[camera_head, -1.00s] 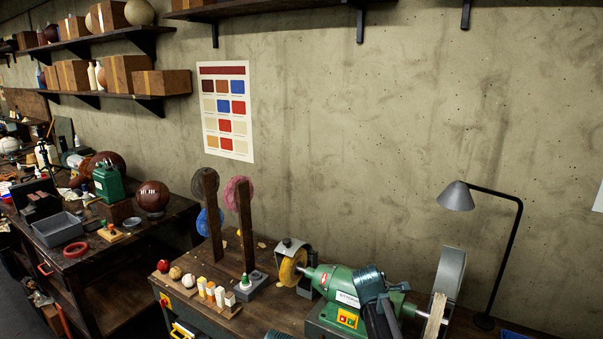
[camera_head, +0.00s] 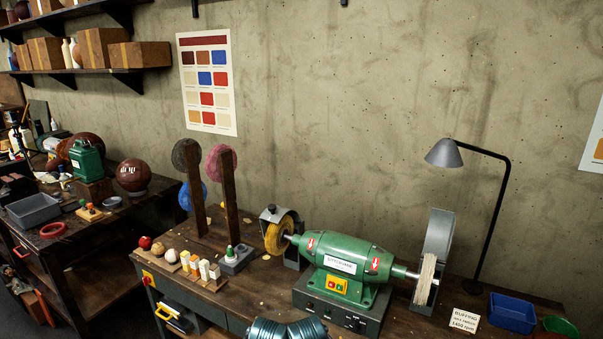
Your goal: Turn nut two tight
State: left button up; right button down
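The green buffing motor (camera_head: 345,262) stands on its dark base on the bench. A yellow wheel (camera_head: 277,236) under a metal hood is on its left shaft end. A pale cloth wheel (camera_head: 426,279) is on its right shaft end, beside a grey guard (camera_head: 437,243). I cannot make out a separate nut on either end, nor tell which one is nut two. Ribbed teal parts at the bottom edge seem to be my own arm. Neither gripper's fingers show.
Upright posts (camera_head: 195,190) with coloured wheels, a row of small balls and blocks, and a grey block (camera_head: 237,260) with a green-topped bottle stand left. A lamp (camera_head: 445,153), sign card (camera_head: 464,319), blue bin (camera_head: 512,313) and green bowl (camera_head: 560,327) are right.

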aim_at(435, 281)
jog(key=l+z, duration=0.3)
jog(key=l, duration=0.35)
jog(key=l+z, duration=0.25)
jog(key=l, duration=0.4)
